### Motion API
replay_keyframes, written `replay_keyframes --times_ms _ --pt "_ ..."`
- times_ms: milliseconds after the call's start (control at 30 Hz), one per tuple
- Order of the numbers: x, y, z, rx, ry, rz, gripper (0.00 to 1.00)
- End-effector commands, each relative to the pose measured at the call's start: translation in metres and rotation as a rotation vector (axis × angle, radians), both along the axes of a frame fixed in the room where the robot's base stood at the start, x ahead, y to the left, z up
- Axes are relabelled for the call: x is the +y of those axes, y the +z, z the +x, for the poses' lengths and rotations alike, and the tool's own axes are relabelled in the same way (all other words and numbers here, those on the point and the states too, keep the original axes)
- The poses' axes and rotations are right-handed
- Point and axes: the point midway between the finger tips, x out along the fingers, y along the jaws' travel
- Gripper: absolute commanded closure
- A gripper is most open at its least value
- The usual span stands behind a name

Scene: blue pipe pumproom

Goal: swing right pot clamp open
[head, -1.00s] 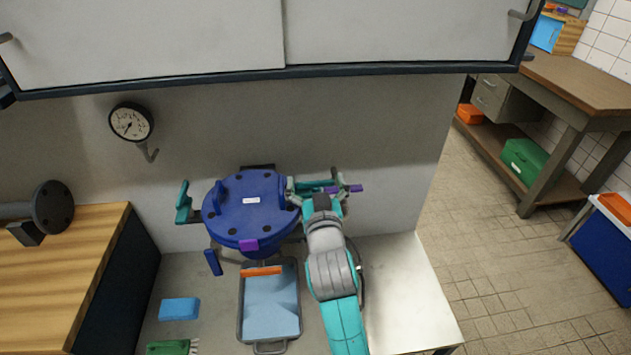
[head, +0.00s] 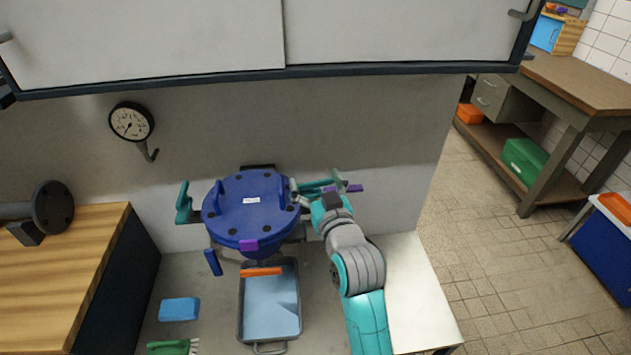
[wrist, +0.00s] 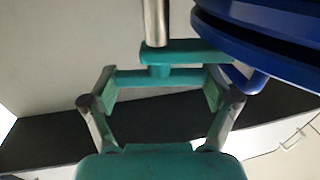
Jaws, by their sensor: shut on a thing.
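The pot has a dark blue round lid (head: 250,215) with a white label. It stands on the bench by the back wall. The right pot clamp (head: 322,184) is a teal bar at the lid's right side. My gripper (head: 316,192) reaches it from the front. In the wrist view, the fingers of my gripper (wrist: 160,92) stand on either side of the teal clamp bar (wrist: 160,78) and are shut on it. A metal rod (wrist: 157,20) rises beyond it, and the lid edge (wrist: 270,40) is close at upper right. My wrist partly hides the clamp in the head view.
The left clamp (head: 184,204) stands upright at the lid's left. A blue tray (head: 270,337) sits in front of the pot, with a light blue sponge (head: 179,309) and a green brush (head: 170,347) left of it. A wall cabinet (head: 390,35) overhangs. The bench's right end is bare.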

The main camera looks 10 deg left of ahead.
Motion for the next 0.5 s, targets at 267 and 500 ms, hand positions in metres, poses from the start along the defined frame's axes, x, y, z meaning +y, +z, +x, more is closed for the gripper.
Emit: replay_keyframes --times_ms 267,500 --pt "-0.0026 -0.0003 0.0013 0.0 0.162 0.001 0.48" --pt "-0.0024 -0.0003 0.0018 0.001 0.314 -0.001 0.48"
